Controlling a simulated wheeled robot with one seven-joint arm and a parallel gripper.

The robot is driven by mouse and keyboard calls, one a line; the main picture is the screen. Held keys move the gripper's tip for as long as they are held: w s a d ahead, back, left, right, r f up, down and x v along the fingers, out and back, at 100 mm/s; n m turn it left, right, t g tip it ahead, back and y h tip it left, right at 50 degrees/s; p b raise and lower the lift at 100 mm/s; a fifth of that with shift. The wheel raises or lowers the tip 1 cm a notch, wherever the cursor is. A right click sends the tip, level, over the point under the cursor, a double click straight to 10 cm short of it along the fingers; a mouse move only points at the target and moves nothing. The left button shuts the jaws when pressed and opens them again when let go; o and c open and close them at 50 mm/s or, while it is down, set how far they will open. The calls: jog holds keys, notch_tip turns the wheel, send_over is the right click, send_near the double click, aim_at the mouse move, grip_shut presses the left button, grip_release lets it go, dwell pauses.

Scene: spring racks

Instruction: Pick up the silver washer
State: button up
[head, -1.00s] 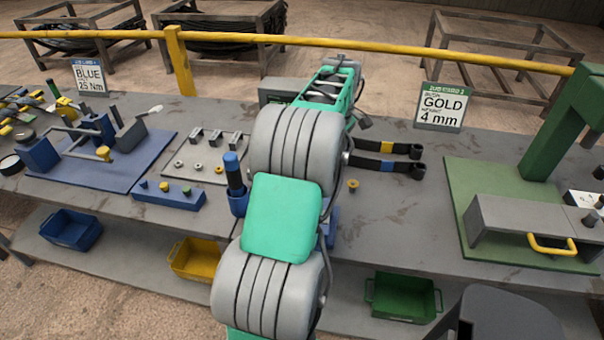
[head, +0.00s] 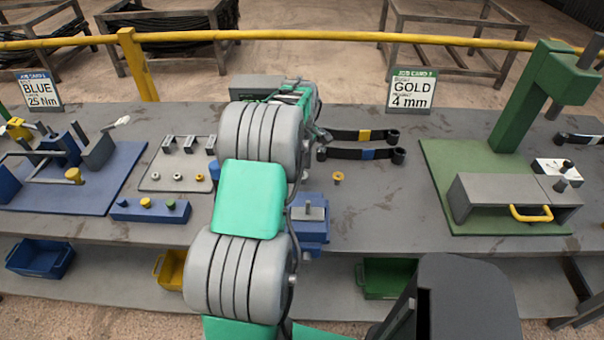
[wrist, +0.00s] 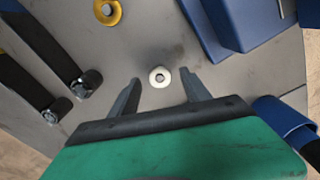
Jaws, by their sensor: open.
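The silver washer (wrist: 159,76) is a small pale ring with a dark hole, lying flat on the grey bench in the wrist view. My gripper (wrist: 160,80) is open, with one finger on each side of the washer. Both fingers look apart from it; their height above the bench is hard to tell. In the head view my arm hides the gripper and this washer. A gold ring-shaped part (wrist: 107,11) lies farther up in the wrist view; it also shows right of my arm in the head view (head: 338,178).
A blue vise-like block (head: 309,218) stands close right of my arm. Black straps (head: 362,135) lie behind the gold part. A plate (head: 160,185) with small rings is at left. A green fixture (head: 430,180) is at right. Bench around the gold part is clear.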

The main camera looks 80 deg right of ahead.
jog(key=shift+f, duration=0.25)
dwell(0.4)
jog(key=c, duration=1.1)
